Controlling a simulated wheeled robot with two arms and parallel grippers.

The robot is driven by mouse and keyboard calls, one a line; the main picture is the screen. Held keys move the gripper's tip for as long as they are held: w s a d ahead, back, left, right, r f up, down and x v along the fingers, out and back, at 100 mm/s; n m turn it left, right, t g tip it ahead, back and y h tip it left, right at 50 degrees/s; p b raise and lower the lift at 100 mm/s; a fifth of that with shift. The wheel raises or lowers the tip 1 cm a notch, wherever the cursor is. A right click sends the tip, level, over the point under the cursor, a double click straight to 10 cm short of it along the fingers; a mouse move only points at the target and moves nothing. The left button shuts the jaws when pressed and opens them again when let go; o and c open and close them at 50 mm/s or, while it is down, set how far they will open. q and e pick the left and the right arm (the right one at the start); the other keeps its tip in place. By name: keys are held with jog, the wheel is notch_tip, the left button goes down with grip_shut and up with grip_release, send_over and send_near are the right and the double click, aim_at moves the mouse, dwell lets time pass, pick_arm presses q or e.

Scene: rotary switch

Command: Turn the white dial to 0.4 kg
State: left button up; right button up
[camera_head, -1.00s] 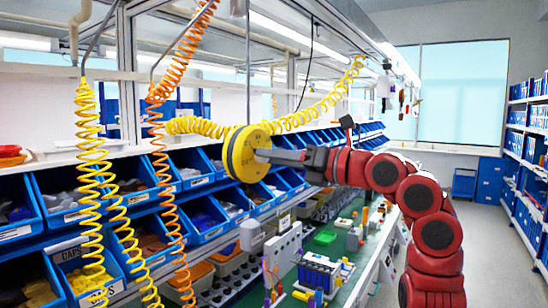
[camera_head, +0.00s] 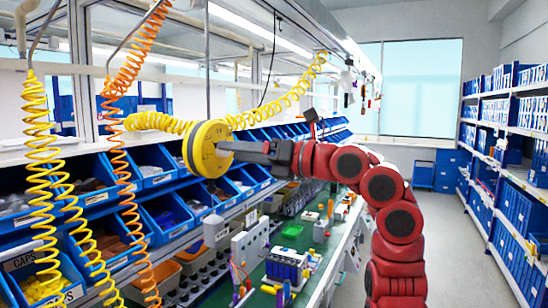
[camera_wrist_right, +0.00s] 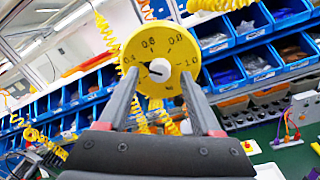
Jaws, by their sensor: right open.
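A yellow disc (camera_head: 207,148) with a numbered scale hangs in front of my right gripper. In the head view my right gripper (camera_head: 222,147) reaches the disc from the right. My left gripper is not in view.
Coiled yellow hose (camera_head: 155,122) and orange hose (camera_head: 125,180) hang nearby. Blue bins (camera_head: 160,215) line the rack behind the disc. A green workbench (camera_head: 310,235) carries several parts below. The aisle floor (camera_head: 450,255) at right is clear.

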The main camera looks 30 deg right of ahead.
jog(key=b+v, duration=0.4)
jog(key=v, duration=1.2)
jog(key=shift+d, duration=0.25)
jog(key=shift+s, duration=0.15)
jog(key=shift+f, duration=0.1)
